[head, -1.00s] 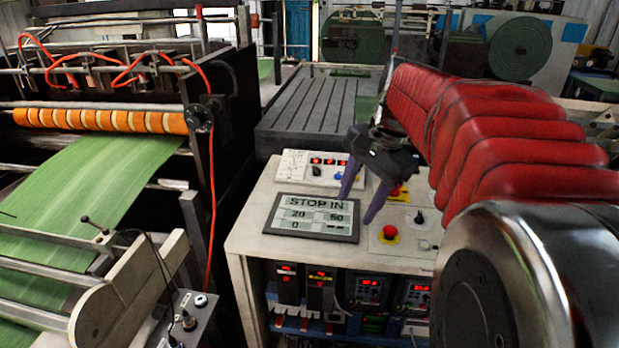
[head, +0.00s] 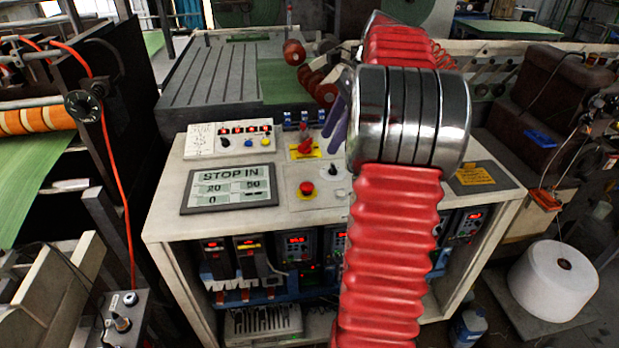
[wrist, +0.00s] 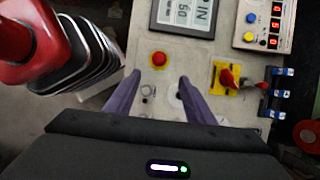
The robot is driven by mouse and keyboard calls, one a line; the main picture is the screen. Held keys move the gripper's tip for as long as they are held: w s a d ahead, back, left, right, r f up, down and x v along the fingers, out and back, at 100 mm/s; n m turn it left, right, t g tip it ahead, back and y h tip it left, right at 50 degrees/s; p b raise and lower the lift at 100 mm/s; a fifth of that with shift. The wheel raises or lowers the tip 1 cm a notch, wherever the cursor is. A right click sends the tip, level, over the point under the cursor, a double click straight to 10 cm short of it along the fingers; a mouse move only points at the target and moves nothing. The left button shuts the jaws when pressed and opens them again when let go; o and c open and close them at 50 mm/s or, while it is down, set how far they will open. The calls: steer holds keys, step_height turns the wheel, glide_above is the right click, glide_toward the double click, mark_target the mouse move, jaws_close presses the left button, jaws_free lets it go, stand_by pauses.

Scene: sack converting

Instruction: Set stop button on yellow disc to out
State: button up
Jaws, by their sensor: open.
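The stop button is a red mushroom head (head: 306,187) on a yellow disc, on the pale console top right of the display. It also shows in the wrist view (wrist: 158,59). The display (head: 230,190) reads "STOP IN", with 20, 50 and 0 below. My gripper (wrist: 160,75) is open and empty, its two purple fingers pointing towards the console. In the wrist view the button appears just beyond the gap between the fingertips; I cannot tell their height above it. In the head view my arm hides most of the gripper.
A red rotary handle on a yellow plate (head: 305,147) stands behind the button. A black knob (head: 335,170) is right of it. A white control box (head: 230,138) with red digits sits behind the display. A white roll (head: 553,280) stands on the floor at right.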

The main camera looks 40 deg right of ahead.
mark_target(307, 184)
steer(key=x, duration=1.4)
steer(key=shift+c, duration=0.4)
steer(key=shift+r, duration=0.1)
jaws_close()
